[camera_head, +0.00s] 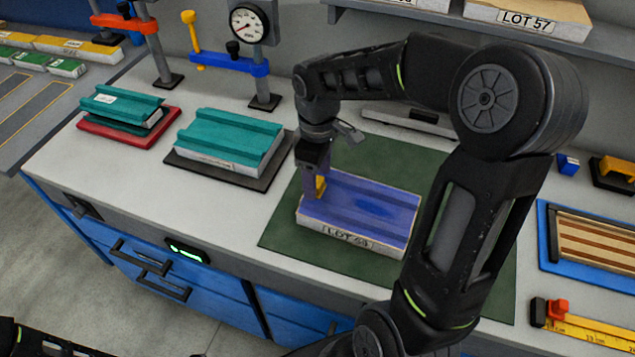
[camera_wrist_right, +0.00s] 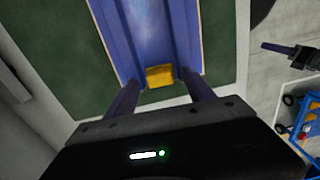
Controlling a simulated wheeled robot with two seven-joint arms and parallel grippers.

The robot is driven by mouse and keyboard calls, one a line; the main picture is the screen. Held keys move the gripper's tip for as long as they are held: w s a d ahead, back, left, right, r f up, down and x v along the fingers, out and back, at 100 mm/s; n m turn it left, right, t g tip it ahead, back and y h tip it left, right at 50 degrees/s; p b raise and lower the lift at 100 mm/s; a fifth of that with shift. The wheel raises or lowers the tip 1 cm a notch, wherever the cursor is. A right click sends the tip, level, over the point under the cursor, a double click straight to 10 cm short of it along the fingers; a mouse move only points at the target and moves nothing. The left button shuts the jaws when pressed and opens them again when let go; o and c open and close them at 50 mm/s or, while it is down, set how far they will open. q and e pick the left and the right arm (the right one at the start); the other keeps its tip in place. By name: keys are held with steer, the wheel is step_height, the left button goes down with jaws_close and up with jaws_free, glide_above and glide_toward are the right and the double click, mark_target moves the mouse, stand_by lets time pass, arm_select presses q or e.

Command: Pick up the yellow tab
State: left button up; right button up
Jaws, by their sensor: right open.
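The yellow tab (camera_head: 321,187) stands at the left end of a purple-blue panel (camera_head: 375,205) marked LOT 58, which lies on a green mat (camera_head: 285,232). In the right wrist view the tab (camera_wrist_right: 160,76) sits at the near end of the panel's channel (camera_wrist_right: 150,35). My right gripper (camera_head: 317,190) is over that end of the panel, pointing down. Its two fingers (camera_wrist_right: 161,80) are apart, one on each side of the tab; I cannot tell whether they touch it. Part of my left arm shows at the lower left, and a dark gripper shape (camera_wrist_right: 292,53), probably my left one, shows in the wrist view.
A teal panel on a dark mat (camera_head: 260,182) and another on a red mat (camera_head: 95,130) stand to the left. Clamps and a dial gauge (camera_head: 249,24) stand behind. A blue tray (camera_head: 546,245) with striped strips and a yellow ruler (camera_head: 590,332) are at right.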

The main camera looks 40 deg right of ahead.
steer(key=shift+f, duration=0.2)
steer(key=shift+c, duration=0.3)
jaws_close()
stand_by(0.6)
